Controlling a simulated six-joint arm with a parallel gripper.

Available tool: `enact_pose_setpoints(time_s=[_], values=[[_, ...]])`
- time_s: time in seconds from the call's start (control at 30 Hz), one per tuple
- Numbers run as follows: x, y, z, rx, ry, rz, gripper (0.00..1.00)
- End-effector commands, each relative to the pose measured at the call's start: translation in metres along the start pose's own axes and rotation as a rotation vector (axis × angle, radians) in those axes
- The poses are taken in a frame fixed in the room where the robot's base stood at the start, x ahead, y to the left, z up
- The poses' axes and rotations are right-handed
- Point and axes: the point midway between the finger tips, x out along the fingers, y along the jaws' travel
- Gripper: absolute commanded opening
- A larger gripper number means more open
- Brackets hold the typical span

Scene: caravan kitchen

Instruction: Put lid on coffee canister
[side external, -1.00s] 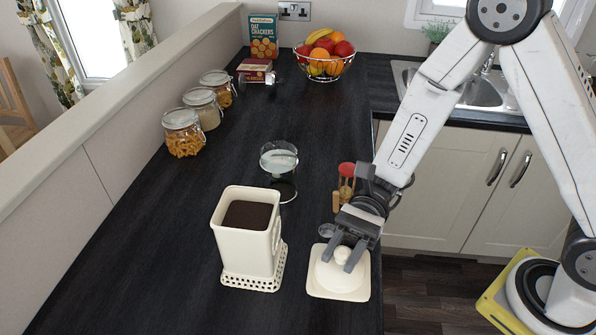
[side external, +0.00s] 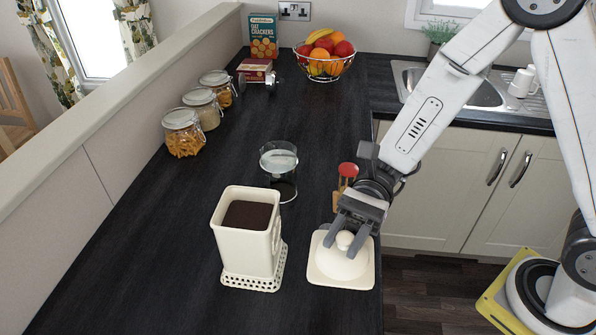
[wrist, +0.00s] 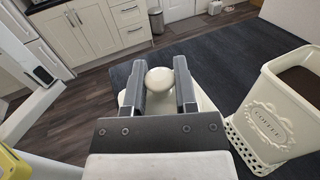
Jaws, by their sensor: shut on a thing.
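The cream coffee canister (side external: 241,247) stands upright and open-topped on the counter, with dark coffee (side external: 247,214) inside. Its base is in a perforated cream stand (side external: 252,283). In the wrist view the canister (wrist: 272,120) is at the right, with a raised COFFEE label. The square cream lid (side external: 325,272) with a domed middle and round knob is right of the canister. My gripper (side external: 345,243) is shut on the lid's knob from above; the knob (wrist: 159,80) shows between the fingers in the wrist view. I cannot tell for sure whether the lid is clear of the counter.
A glass jar (side external: 279,172) stands behind the canister. A red-topped item (side external: 348,170) is behind my gripper. Several lidded food jars (side external: 183,132) line the left wall. A fruit basket (side external: 324,62) and cracker box (side external: 263,38) are at the back.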

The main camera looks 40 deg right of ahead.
Motion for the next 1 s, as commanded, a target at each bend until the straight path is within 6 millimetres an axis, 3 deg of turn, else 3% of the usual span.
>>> enact_pose_setpoints(time_s=[0.47, 1.0], values=[[0.000, 0.000, 0.087, -0.007, 0.002, 0.000, 0.00], [0.000, 0.000, 0.140, -0.003, 0.000, -0.001, 0.00]])
